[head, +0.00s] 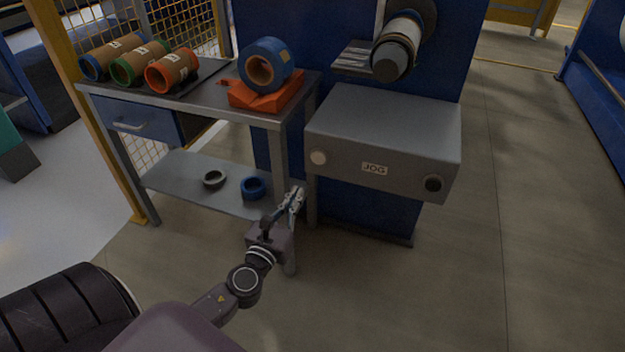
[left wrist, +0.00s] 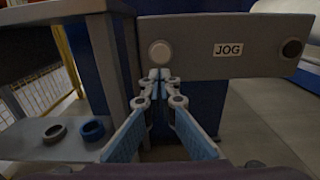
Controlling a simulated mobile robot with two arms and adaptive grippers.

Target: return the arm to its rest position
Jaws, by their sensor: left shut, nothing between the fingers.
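My left gripper (head: 297,197) is shut and empty in front of the grey table's right front leg, below and left of the JOG box. In the left wrist view its fingers (left wrist: 160,76) meet at the tips, just below the round white button on the JOG box (left wrist: 225,48). A gap in depth between fingertips and box cannot be judged there. My left arm (head: 245,280) reaches in from the bottom left. My right gripper is not in view.
The JOG box (head: 385,140) juts from a blue machine with a roller (head: 397,50) above. The grey table (head: 215,100) holds several coloured cores and a blue roll (head: 266,62) on an orange stand (head: 267,95). Two rings lie on its lower shelf (head: 180,178). Floor on the right is clear.

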